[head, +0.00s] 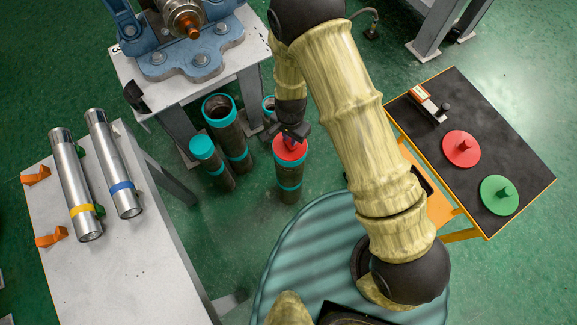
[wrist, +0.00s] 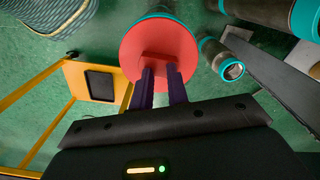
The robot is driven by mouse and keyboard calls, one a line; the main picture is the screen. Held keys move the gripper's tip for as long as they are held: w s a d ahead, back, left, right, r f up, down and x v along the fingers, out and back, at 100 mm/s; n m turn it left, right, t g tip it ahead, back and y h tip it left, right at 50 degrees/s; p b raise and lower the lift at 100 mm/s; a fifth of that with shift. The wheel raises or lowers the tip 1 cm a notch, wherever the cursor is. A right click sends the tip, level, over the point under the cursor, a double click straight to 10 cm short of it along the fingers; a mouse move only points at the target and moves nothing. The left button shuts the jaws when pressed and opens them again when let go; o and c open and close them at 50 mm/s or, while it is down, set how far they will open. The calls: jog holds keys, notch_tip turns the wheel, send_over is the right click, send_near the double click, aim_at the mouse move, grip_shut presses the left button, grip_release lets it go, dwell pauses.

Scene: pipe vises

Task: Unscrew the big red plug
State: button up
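A red plug (head: 290,149) sits on top of an upright dark pipe (head: 289,185) with teal bands, near the middle of the head view. In the wrist view the plug is a wide red disc (wrist: 150,35) with a raised red grip at its centre. My gripper (head: 291,135) is at the plug from above. In the wrist view my gripper's two purple fingers (wrist: 160,76) reach to the raised grip, with a narrow gap between them. Whether they press on it is not clear. A second red plug (head: 462,149) lies on the black-topped cart (head: 500,222).
Other teal-banded pipes (head: 228,135) stand close to the left of the plugged pipe. A green plug (head: 499,195) lies on the cart. A grey table (head: 130,270) with two metal cylinders is at left; a blue vise (head: 195,60) is at the top.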

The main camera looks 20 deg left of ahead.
jog(key=shift+s, duration=0.2)
jog(key=shift+c, duration=0.3)
grip_shut()
jog(key=n+p, duration=0.1)
jog(key=n, duration=0.5)
jog(key=shift+r, duration=0.1)
jog(key=n, duration=0.3)
jog(key=shift+n+p, duration=0.3)
jog(key=n, duration=0.4)
jog(key=shift+n, duration=0.4)
